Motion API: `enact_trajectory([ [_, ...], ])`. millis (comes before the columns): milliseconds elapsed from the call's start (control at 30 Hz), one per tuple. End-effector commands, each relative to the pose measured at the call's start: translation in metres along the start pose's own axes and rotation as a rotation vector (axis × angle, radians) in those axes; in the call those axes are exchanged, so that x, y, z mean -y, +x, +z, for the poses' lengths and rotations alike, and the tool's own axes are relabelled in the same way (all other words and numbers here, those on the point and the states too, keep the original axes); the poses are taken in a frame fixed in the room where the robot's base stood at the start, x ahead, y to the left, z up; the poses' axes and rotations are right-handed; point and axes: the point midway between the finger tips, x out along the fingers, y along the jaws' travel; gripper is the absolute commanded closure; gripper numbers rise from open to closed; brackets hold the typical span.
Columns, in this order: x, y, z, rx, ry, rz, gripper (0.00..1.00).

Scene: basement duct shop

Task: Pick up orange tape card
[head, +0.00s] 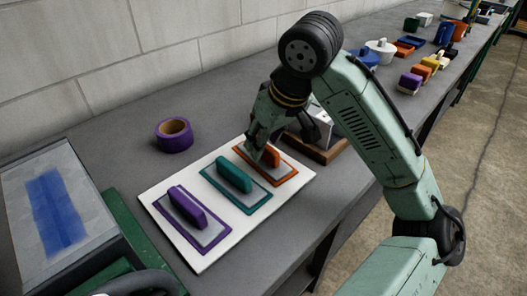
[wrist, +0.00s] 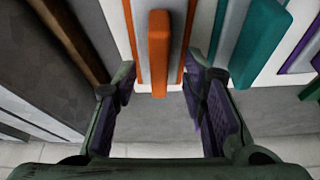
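The orange tape card (head: 285,175) lies on the right part of a white board (head: 222,240), with an orange border and an upright orange block on it. My gripper (head: 259,148) is over this card and hides part of it in the head view. In the wrist view the orange block (wrist: 159,50) stands in line with the gap between the fingers of my gripper (wrist: 161,82), which are apart on either side of it. No contact with the block shows.
A teal card (head: 235,178) and a purple card (head: 187,206) lie left of it on the board. A purple tape roll (head: 174,135) sits behind. A wooden-based item (head: 322,152) is close on the right. Several small coloured objects stand farther along the bench.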

Motion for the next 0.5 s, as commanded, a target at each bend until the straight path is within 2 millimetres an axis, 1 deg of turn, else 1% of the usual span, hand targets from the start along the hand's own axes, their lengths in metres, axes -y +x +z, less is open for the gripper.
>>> enact_trajectory([
  [100,-0.001,0.013,-0.001,0.002,0.001,0.0,0.62],
  [167,0.0,0.017,-0.001,0.001,0.0,0.0,0.62],
  [500,-0.001,0.018,-0.001,0.0,0.0,0.001,0.62],
])
